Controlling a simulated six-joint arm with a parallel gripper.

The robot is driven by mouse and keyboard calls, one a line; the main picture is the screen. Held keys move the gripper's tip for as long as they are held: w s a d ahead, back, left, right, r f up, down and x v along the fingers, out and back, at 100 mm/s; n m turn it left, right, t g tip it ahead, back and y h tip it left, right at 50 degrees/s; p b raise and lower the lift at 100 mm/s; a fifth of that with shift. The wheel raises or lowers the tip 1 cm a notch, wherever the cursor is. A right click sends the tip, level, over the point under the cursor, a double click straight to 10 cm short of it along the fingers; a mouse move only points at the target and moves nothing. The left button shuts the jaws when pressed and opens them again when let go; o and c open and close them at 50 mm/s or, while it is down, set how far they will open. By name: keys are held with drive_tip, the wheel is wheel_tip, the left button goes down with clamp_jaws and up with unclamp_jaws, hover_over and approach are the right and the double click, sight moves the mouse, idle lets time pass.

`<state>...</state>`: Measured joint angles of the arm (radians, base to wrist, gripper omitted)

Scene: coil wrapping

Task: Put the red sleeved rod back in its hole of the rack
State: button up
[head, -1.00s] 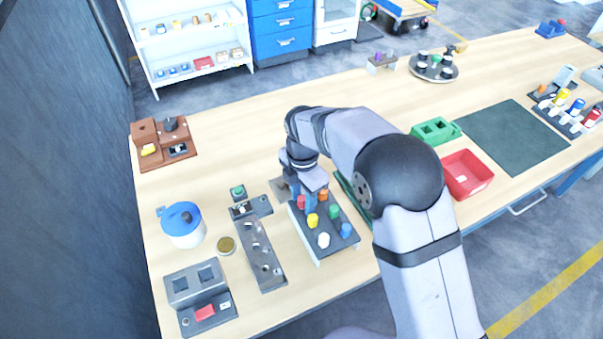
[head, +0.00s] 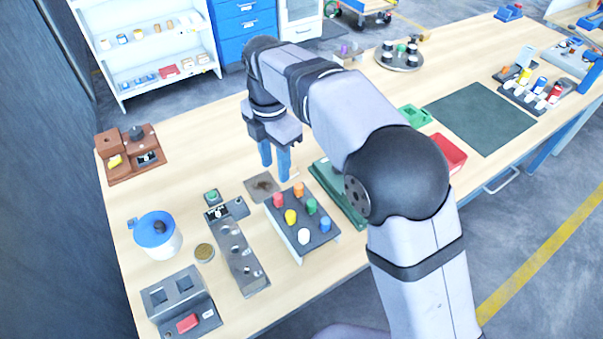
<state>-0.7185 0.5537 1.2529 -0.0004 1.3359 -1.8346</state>
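The rack (head: 288,240) is a dark-topped block with colored rod tops standing in it. The red sleeved rod (head: 278,199) stands upright at its back left corner, beside the orange rod (head: 298,189) and behind the yellow one (head: 290,216). How deep it sits in its hole cannot be seen. My gripper (head: 275,172) is above and behind the rack, pointing down. Its two blue fingers are apart with nothing visible between them, and they are clear of the red rod.
A dark green tray (head: 336,192) lies right of the rack, under my arm. A grey strip with holes (head: 238,262) lies to the left. A brown square plate (head: 262,187) lies behind the rack.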

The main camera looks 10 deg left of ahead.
drive_tip(key=d+f+m, duration=0.2)
drive_tip(key=d+m, duration=0.6)
drive_tip(key=d, duration=0.4)
drive_tip(key=s+d+f+m, duration=0.4)
drive_tip(key=s+d+m, duration=0.3)
drive_tip(key=d+m, duration=0.3)
drive_tip(key=s+d+f+m, duration=0.4)
drive_tip(key=s+d+m, duration=0.3)
drive_tip(key=d+m, duration=0.3)
drive_tip(key=shift+s+f+m, duration=0.2)
drive_tip(key=shift+s+m, duration=0.2)
drive_tip(key=shift+m, duration=0.2)
drive_tip(key=shift+c, duration=0.2)
